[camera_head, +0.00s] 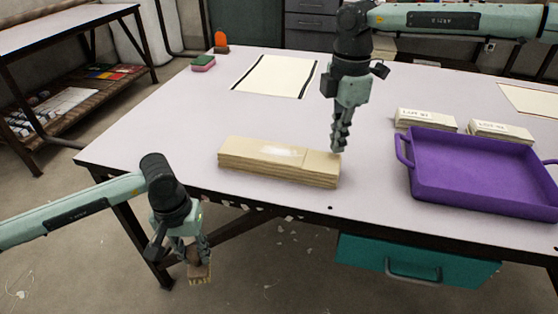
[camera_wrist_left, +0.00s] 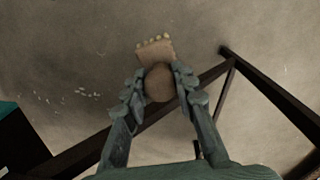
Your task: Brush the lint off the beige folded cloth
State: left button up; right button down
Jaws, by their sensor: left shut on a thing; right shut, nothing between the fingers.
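The beige folded cloth (camera_head: 275,166) lies as a flat layered stack near the front edge of the table, with a whitish patch (camera_head: 280,151) on its top. My left gripper (camera_head: 196,252) is shut on a small wooden brush (camera_head: 199,272), held off the table's front edge, over the floor. The brush also shows in the left wrist view (camera_wrist_left: 156,51), with its rounded handle between the fingers and pale bristle tufts at its far end. My right gripper (camera_head: 339,146) is shut and empty, pointing down at the right end of the cloth; whether it touches cannot be told.
A purple tray (camera_head: 480,205) stands right of the cloth, with two labelled folded stacks (camera_head: 426,119) (camera_head: 500,131) behind it. A dark-edged pale sheet (camera_head: 276,76), a pink-green sponge (camera_head: 203,63) and an orange object (camera_head: 221,41) lie farther back. The table (camera_head: 160,140) is clear left of the cloth.

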pick_arm(q)
jog(key=shift+f, duration=0.25)
pick_arm(e)
jog(key=shift+f, duration=0.25)
pick_arm(q)
jog(key=shift+r, duration=0.1)
